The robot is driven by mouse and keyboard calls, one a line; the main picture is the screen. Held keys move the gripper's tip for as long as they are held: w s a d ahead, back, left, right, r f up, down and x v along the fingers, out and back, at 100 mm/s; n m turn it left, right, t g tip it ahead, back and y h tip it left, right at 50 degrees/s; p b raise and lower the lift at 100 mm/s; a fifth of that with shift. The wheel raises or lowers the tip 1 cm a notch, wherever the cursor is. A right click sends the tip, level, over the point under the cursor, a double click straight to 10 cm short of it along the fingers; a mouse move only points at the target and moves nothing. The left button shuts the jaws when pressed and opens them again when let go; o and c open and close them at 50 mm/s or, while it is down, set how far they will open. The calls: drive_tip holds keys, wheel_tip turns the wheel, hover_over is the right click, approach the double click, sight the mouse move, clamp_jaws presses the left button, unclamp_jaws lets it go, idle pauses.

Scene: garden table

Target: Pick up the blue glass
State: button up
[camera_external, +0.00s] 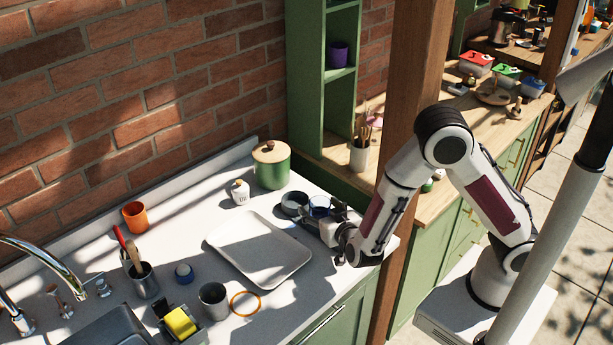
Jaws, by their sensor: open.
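The blue glass (319,205) stands on the white countertop, right of a grey round bowl or tin. It is small and dark blue, and its lower part is partly hidden by my gripper. My gripper (333,212) is low over the counter at the glass's right side, pointing left. It is open, with its fingers close to the glass. I cannot tell whether the glass is between the fingers or touching them.
A grey round bowl (294,203) sits close left of the glass. A white tray (259,268) lies in front. A green canister (271,168) and small white jar (239,192) stand behind. A wooden post (412,110) rises right of the counter.

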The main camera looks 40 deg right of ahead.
idle(0.3)
drive_tip(key=c, duration=1.3)
drive_tip(key=shift+r, duration=0.1)
wheel_tip(320, 180, up, 10)
idle(0.6)
